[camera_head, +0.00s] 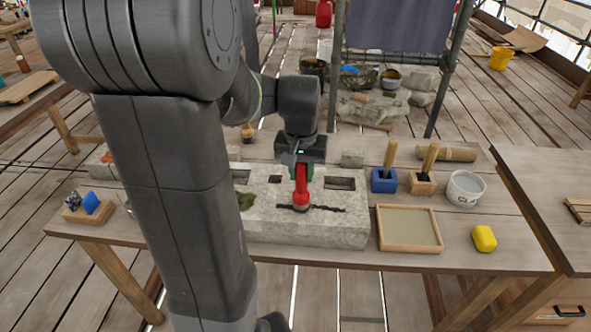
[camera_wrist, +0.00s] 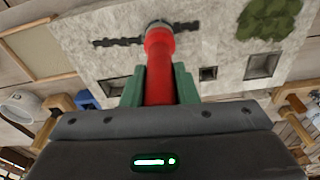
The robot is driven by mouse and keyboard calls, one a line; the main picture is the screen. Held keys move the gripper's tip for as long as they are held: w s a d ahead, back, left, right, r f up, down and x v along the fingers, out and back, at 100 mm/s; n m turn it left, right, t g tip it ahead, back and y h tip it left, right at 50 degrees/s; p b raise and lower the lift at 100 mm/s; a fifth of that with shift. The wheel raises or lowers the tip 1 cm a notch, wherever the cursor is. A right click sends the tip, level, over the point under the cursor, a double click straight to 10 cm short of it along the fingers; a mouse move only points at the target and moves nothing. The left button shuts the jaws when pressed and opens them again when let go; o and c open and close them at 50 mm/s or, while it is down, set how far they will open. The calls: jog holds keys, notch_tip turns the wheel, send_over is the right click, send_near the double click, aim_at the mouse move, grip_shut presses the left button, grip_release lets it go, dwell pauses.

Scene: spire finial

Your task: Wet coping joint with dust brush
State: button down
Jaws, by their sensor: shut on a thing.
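My gripper (camera_head: 303,168) is shut on a red-handled dust brush (camera_head: 301,190), its handle between the green fingers. The brush also shows in the wrist view (camera_wrist: 159,62), running away from the fingers. It points down at the coping stone (camera_head: 268,232), a pale block with square sockets and a green moss patch. The dark jagged joint (camera_head: 328,209) runs along the stone's top. The joint also shows in the wrist view (camera_wrist: 118,42) on both sides of the brush end.
Right of the stone lie a wooden-framed tray (camera_head: 409,249), a yellow sponge-like block (camera_head: 484,238) and a white bucket (camera_head: 465,188). Blue (camera_head: 384,181) and wooden (camera_head: 423,183) holders with upright handles stand behind the tray. A blue piece (camera_head: 92,203) sits on a small board at left.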

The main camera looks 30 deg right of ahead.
jog(key=s+d, duration=0.1)
jog(key=d, duration=0.1)
jog(key=s+d, duration=0.1)
jog(key=shift+s+d+r+p, duration=0.1)
jog(key=shift+s+d+p, duration=0.05)
jog(key=shift+d+p, duration=0.25)
dwell(0.5)
jog(key=shift+d, duration=0.1)
jog(key=shift+s+d, duration=0.4)
jog(key=shift+d, duration=0.2)
jog(key=shift+s+d, duration=0.35)
jog(key=shift+d, duration=0.2)
jog(key=shift+s, duration=0.1)
jog(key=shift+s+d+p, duration=0.15)
jog(key=shift+s+d, duration=0.2)
jog(key=shift+d, duration=0.25)
jog(key=shift+s+d+p, duration=0.15)
jog(key=shift+s+d, duration=0.2)
jog(key=shift+d, duration=0.25)
jog(key=shift+f, duration=0.2)
jog(key=shift+r, duration=0.1)
